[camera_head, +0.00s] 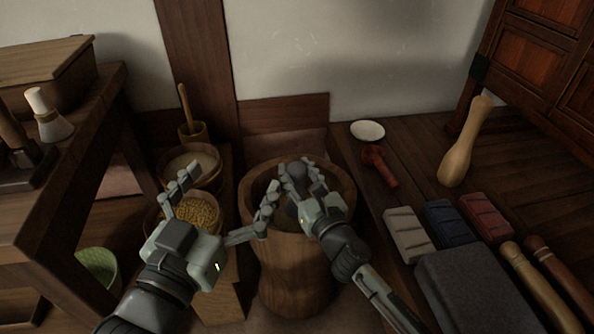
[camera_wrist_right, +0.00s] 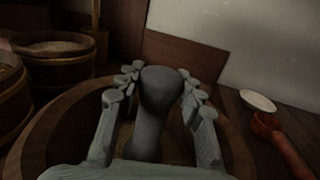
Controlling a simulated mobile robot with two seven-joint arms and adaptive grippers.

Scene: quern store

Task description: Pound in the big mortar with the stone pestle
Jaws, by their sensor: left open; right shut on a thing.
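The big wooden mortar (camera_head: 290,262) stands on the floor in the middle of the head view. My right gripper (camera_head: 297,178) is over its mouth, shut on the dark grey stone pestle (camera_wrist_right: 158,105). In the right wrist view the pestle's rounded top shows between the fingers, with the mortar's rim (camera_wrist_right: 45,130) around and below. The pestle's lower end is hidden by the gripper. My left gripper (camera_head: 222,204) is open and empty, at the left of the mortar, with one finger close to its rim. I cannot tell whether that finger touches it.
Left of the mortar are a tub of yellow grain (camera_head: 200,212), a tub of pale meal (camera_head: 192,165) and a small wooden mortar (camera_head: 193,131). On the right platform lie a white dish (camera_head: 368,131), a red wooden tool (camera_head: 380,166), a wooden mallet (camera_head: 465,145), colored blocks (camera_head: 445,223) and a grey slab (camera_head: 490,290).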

